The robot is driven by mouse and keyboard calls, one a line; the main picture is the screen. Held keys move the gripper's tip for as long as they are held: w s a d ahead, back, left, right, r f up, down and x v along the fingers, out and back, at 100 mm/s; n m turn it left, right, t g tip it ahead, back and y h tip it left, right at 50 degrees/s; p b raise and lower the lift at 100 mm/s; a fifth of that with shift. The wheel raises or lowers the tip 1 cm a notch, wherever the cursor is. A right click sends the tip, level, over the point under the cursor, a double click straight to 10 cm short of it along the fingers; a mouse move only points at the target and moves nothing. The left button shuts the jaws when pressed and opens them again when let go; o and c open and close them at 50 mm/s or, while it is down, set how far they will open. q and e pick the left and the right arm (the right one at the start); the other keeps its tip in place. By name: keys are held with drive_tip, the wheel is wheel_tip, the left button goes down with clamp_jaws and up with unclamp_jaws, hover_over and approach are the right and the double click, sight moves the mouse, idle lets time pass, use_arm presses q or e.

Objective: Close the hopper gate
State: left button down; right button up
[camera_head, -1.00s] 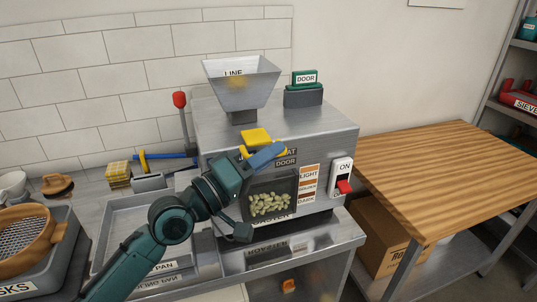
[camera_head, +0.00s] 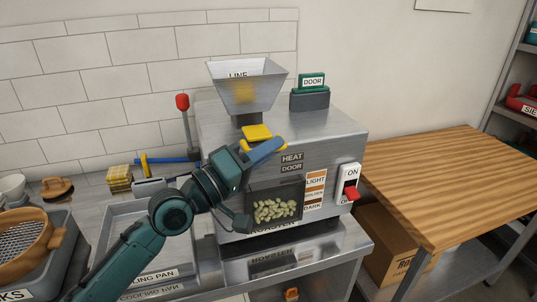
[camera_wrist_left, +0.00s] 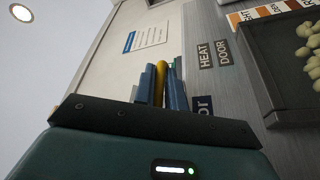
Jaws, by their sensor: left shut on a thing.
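The grey metal hopper (camera_head: 246,88) stands on top of the roaster, with a yellowish patch low on its front wall. The yellow gate plate (camera_head: 257,132) lies below and just in front of the hopper's neck, with a yellow handle at its front. My left gripper (camera_head: 266,148) reaches in from the left, its blue fingers at that handle. In the left wrist view, the blue fingers (camera_wrist_left: 160,86) are shut on the upright yellow handle (camera_wrist_left: 160,75). The fingers and hand partly hide the handle in the head view. My right gripper is not in view.
Below the gripper is the roaster window (camera_head: 275,210) with pale peanuts. A red-tipped lever (camera_head: 183,103) rises at left, near the cooling pan (camera_head: 105,240). A red switch (camera_head: 350,194) is at right. A green DOOR block (camera_head: 312,82) stands on top. The wooden table (camera_head: 440,180) is clear.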

use_arm(q)
drive_tip(key=c, duration=1.7)
unclamp_jaws()
drive_tip(key=shift+s+d+r, duration=0.15)
drive_tip(key=shift+s+r, duration=0.05)
drive_tip(key=shift+r, duration=0.1)
drive_tip(key=shift+o, duration=1.1)
drive_tip(key=shift+d+f, duration=0.1)
drive_tip(key=b+v, duration=0.5)
drive_tip(key=v, duration=0.8)
drive_tip(key=shift+f, duration=0.15)
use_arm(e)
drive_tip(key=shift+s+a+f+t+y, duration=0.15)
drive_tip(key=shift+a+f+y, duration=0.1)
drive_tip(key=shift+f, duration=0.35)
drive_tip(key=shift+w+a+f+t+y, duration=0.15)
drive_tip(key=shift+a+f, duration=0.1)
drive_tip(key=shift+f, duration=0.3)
use_arm(q)
drive_tip(key=shift+o, duration=0.2)
